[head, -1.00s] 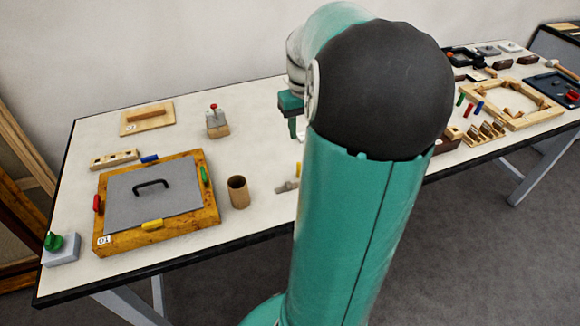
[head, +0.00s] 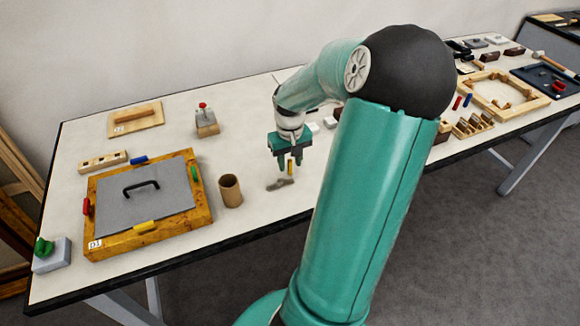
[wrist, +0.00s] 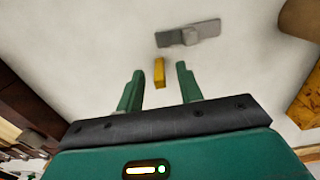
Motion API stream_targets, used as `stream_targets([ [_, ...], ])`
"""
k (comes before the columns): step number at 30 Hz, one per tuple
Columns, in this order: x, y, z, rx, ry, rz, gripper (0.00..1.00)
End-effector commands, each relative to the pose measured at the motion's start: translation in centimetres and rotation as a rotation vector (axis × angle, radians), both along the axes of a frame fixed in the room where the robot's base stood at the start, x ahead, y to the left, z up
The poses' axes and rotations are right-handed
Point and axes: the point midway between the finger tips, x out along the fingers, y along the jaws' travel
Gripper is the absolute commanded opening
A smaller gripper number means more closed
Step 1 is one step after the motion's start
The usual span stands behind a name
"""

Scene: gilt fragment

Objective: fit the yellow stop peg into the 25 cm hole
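The yellow stop peg (head: 291,167) is a small upright bar. In the wrist view the peg (wrist: 159,72) shows between the two fingers, with a clear gap on each side. My gripper (head: 289,170) points down, open and empty, around or just above the peg; the exact height is hard to tell. In the wrist view, the open fingers of my gripper (wrist: 158,82) also show. A grey flat piece with a raised block (head: 280,184) lies close to the peg; it also shows in the wrist view (wrist: 188,34). I cannot tell which hole is the 25 cm one.
A brown cup (head: 230,191) stands left of my gripper. Farther left are a wooden box with a grey handled lid (head: 205,216) and a block with holes (head: 103,161). A red-topped device (head: 206,122) stands behind. A wooden frame (head: 503,93) lies right.

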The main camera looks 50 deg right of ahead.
Motion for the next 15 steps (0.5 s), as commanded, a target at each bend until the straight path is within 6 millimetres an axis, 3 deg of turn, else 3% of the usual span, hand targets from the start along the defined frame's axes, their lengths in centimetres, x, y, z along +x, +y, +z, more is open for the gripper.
stream_targets([
  [7,0.00,-0.01,-0.22,-0.001,-0.001,-0.001,0.36],
  [12,0.01,-0.03,-0.21,-0.001,-0.001,-0.001,0.03],
  [15,0.01,-0.03,-0.20,-0.001,-0.001,-0.001,0.00],
])
